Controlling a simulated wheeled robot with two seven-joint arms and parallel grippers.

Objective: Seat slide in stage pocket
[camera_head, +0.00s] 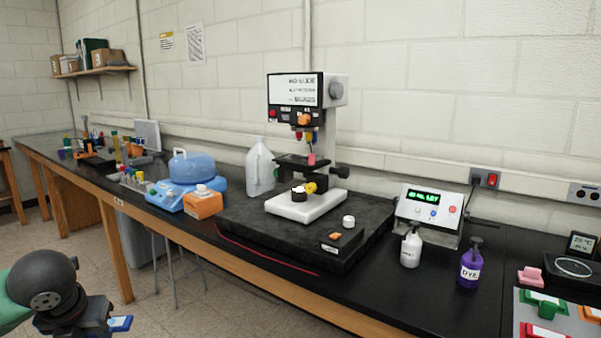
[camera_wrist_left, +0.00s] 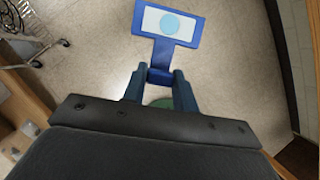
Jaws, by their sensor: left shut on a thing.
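My left gripper (camera_head: 104,316) is low at the left of the head view, in front of the bench and over the floor. It is shut on a blue slide (camera_head: 121,323). In the left wrist view, the fingers (camera_wrist_left: 159,82) grip the narrow blue tab of the slide (camera_wrist_left: 187,39), whose plate has a white face with a light blue circle. The microscope (camera_head: 308,92) stands mid-bench, apart from the gripper. Its dark stage (camera_head: 290,160) sits below the coloured objectives; the pocket is too small to make out. My right gripper is not in view.
A dark slab (camera_head: 365,235) carries the microscope's white base (camera_head: 290,212). An orange box (camera_head: 203,204) and a blue-lidded device (camera_head: 172,198) stand left of it. A control box (camera_head: 430,213), white bottle (camera_head: 411,247) and purple bottle (camera_head: 470,266) stand right. Coloured pieces lie on a tray (camera_head: 525,328).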

